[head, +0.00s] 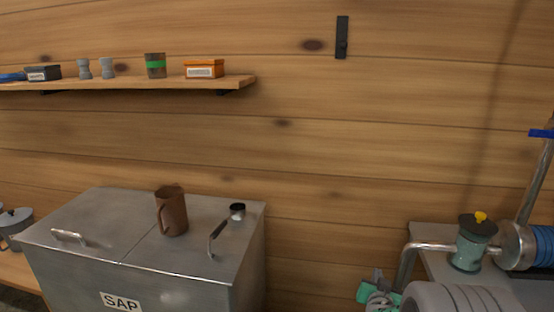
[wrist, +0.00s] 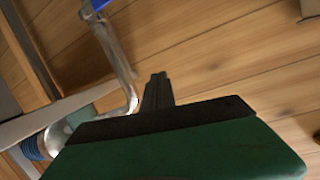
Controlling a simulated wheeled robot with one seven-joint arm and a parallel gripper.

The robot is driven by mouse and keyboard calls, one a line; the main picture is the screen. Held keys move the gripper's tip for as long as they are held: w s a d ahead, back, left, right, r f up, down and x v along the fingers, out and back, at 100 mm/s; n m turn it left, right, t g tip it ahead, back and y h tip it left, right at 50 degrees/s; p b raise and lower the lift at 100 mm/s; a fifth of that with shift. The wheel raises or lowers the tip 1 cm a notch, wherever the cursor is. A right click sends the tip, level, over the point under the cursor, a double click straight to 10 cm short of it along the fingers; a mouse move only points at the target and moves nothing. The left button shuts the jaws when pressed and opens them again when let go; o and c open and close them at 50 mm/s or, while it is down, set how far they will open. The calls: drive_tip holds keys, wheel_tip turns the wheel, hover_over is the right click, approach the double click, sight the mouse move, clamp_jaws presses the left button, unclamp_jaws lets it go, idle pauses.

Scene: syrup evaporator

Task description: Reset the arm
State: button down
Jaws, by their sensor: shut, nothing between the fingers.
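My gripper (wrist: 158,78) shows in the wrist view as dark fingers held together beyond a green body with a black edge. It is shut and nothing shows between the fingers. The fingers point toward the wooden plank wall (wrist: 225,60), with no object touching them that I can see. In the head view a pale, ribbed part of my arm shows at the bottom right, and the fingers cannot be made out there.
A metal SAP tank (head: 85,245) bears a brown mug (head: 172,212). A shelf (head: 130,84) holds small containers. At right, a metal pipe (head: 545,170) and a teal lidded vessel (head: 468,250) stand near my arm; the pipe (wrist: 118,60) also shows in the wrist view.

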drive_tip(key=s+a+r+n+g+y+p, duration=0.1)
drive_tip(key=s+a+r+g+p, duration=0.15)
drive_tip(key=r, duration=0.35)
drive_tip(key=s+a+r+n+g+y+p, duration=0.1)
drive_tip(key=s+a+r+p, duration=0.15)
drive_tip(key=a+r, duration=0.2)
drive_tip(key=s+a+r+n+g+y+p, duration=0.1)
drive_tip(key=s+a+r+n+g+p, duration=0.1)
drive_tip(key=s, duration=0.8)
drive_tip(key=s+a+r+n+g+y+p, duration=0.1)
drive_tip(key=s+a+r+g+p, duration=0.4)
drive_tip(key=s+r, duration=0.6)
drive_tip(key=a+n+p, duration=0.1)
drive_tip(key=a+p, duration=0.1)
drive_tip(key=p, duration=0.1)
drive_tip(key=shift+a+y+p, duration=0.15)
drive_tip(key=shift+y+p, duration=0.2)
drive_tip(key=shift+y, duration=0.05)
drive_tip(key=shift+r+g, duration=0.1)
drive_tip(key=shift+g, duration=0.15)
